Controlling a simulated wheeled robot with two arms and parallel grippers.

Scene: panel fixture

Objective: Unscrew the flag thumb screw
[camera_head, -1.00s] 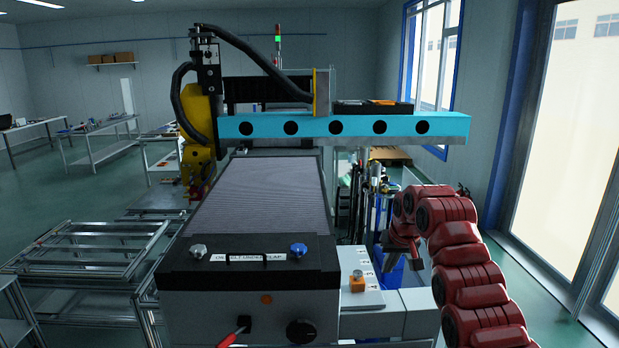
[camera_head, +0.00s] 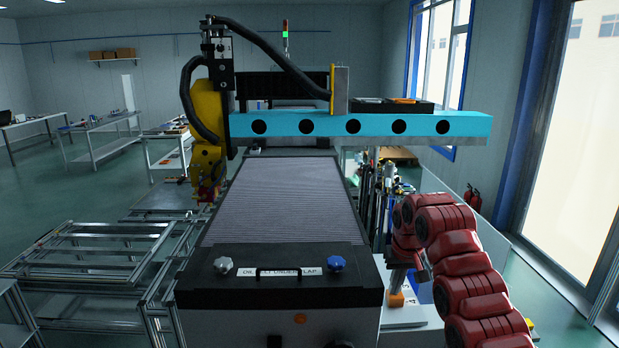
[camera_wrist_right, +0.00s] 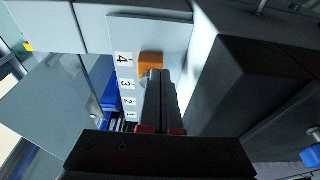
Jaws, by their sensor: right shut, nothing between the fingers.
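An orange block (camera_head: 396,299) sits on the pale side plate at the right of the machine, and it also shows in the right wrist view (camera_wrist_right: 150,64). A small grey rounded piece (camera_wrist_right: 148,79), seemingly the thumb screw, is at the block in the wrist view. My right gripper (camera_head: 399,287) is just above the block in the head view. In the wrist view its two dark fingers (camera_wrist_right: 160,78) are together beside the grey piece and partly cover it. I cannot tell whether they touch it. My left gripper is not in view.
The pale plate (camera_wrist_right: 123,40) carries a row of numbers. A dark machine body (camera_wrist_right: 240,85) stands close at the right of the fingers. A blue-green beam (camera_head: 375,125) crosses behind.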

